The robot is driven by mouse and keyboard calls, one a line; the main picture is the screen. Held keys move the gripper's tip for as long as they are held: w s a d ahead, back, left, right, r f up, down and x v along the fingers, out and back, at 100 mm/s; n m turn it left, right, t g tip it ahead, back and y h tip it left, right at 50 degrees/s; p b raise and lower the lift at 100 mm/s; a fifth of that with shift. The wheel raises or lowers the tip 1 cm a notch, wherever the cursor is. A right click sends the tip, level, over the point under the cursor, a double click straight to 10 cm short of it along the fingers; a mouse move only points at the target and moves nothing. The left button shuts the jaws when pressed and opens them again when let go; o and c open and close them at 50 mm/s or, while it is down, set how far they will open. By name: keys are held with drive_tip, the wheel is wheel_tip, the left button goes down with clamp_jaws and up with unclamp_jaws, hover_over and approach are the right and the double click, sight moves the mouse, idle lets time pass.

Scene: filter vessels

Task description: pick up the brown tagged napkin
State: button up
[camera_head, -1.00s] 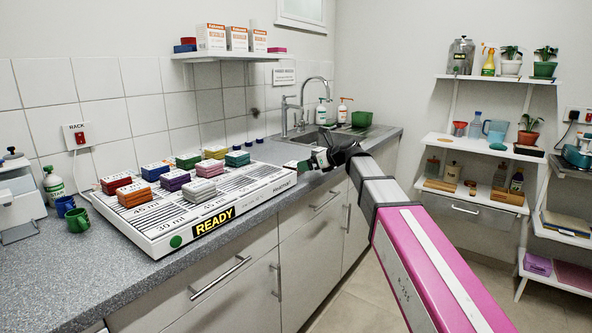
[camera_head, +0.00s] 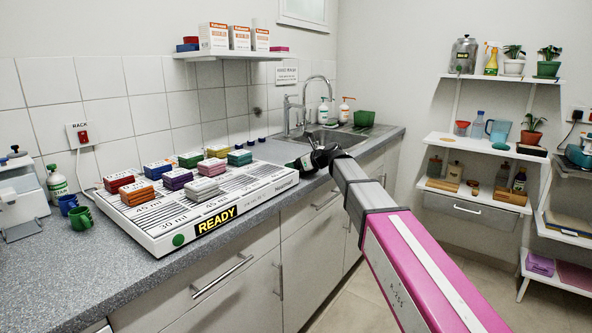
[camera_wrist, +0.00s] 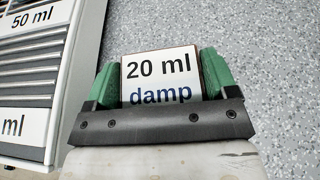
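In the wrist view, a small block with a white tag (camera_wrist: 158,75) reading "20 ml damp" lies between my gripper's two green fingers. A thin brownish edge shows around the tag, so it looks like the brown tagged napkin. My gripper (camera_wrist: 160,82) has a finger close along each side of it, with no clear gap; I cannot tell whether they press on it. The gripper's dark bar hides the tag's lower part. In the head view my gripper (camera_head: 316,160) is low at the counter, right of the white board, and the napkin cannot be made out.
The white board (camera_head: 150,239) with its "READY" sign carries several coloured tagged blocks; its edge lies left of my gripper. Grey speckled counter (camera_wrist: 270,70) is clear to the right. The sink (camera_head: 330,138) lies beyond. Two mugs (camera_head: 80,219) stand far left.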

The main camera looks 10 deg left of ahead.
drive_tip(key=shift+c, duration=1.4)
